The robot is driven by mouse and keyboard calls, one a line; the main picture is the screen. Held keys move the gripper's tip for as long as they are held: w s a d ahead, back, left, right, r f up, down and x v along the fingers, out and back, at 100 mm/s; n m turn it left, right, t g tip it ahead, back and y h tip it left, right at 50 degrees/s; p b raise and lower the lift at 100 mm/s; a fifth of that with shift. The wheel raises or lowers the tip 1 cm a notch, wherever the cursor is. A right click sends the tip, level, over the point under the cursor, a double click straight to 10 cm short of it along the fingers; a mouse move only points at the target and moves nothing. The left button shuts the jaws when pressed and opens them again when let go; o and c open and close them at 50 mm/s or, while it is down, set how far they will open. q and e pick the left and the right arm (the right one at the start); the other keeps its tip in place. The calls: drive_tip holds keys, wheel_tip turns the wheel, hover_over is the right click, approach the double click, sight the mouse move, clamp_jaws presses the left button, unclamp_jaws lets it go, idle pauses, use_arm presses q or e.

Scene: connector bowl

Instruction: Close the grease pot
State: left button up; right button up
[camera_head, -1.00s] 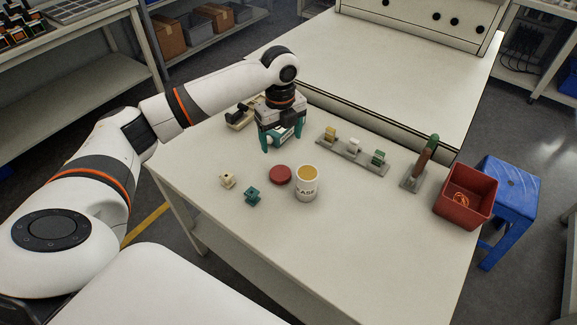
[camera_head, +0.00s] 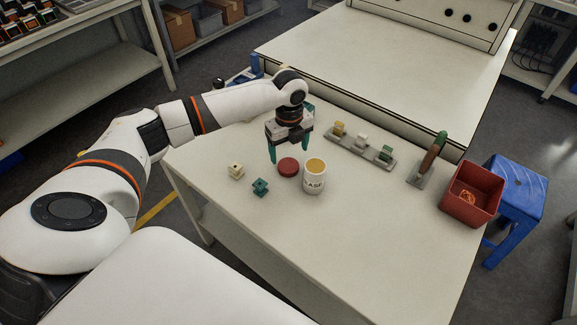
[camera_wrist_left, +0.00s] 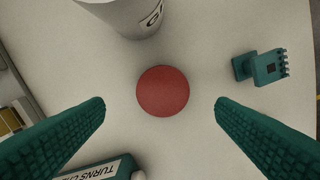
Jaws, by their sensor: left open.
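The grease pot (camera_head: 313,179) is a white cup with dark lettering, standing upright and uncovered, with yellow-brown grease showing at its top. Its red round lid (camera_head: 288,167) lies flat on the table just left of the pot. My left gripper (camera_head: 289,155) is open and empty above and just behind the lid. In the left wrist view the lid (camera_wrist_left: 162,91) sits between and ahead of the two teal fingers (camera_wrist_left: 160,110), not touched by them. The pot (camera_wrist_left: 125,14) is cut off at the top of that view. My right gripper is not in view.
A cream connector (camera_head: 236,172) and a teal connector (camera_head: 260,187) lie left of the lid. A rack with several connectors (camera_head: 360,146) and a tool on a stand (camera_head: 430,160) are behind right. A red bin (camera_head: 471,195) is at right. The front table is clear.

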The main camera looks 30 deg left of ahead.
sight(288, 165)
use_arm(q)
drive_tip(key=shift+s+f+p, duration=0.15)
drive_tip(key=shift+f+p, duration=0.35)
drive_tip(key=shift+f, duration=2.1)
drive_tip(key=shift+c, duration=0.6)
drive_tip(key=c, duration=0.9)
